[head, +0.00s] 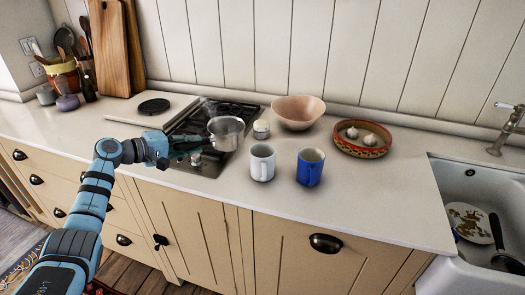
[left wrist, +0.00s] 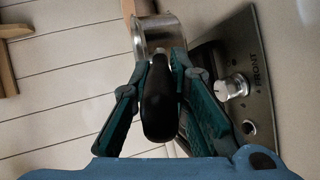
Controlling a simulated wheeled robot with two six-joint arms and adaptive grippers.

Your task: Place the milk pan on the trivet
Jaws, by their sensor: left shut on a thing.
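The milk pan (head: 227,134) is a small silver pan at the right front of the hob; I cannot tell whether it rests there or is just lifted. My left gripper (head: 190,145) is shut on its handle from the left. In the left wrist view the fingers (left wrist: 160,78) close around the black handle (left wrist: 160,110), with the pan's metal side (left wrist: 158,32) beyond them. A dark round disc, which looks like the trivet (head: 154,106), lies on a pale board left of the hob. My right gripper is not in view.
The hob (head: 208,161) has front knobs. A small jar (head: 261,129), white mug (head: 262,163), blue mug (head: 310,167), pinkish bowl (head: 298,112) and patterned dish (head: 362,140) stand to the right. Wooden boards (head: 110,50) lean at the back left. The left front counter is clear.

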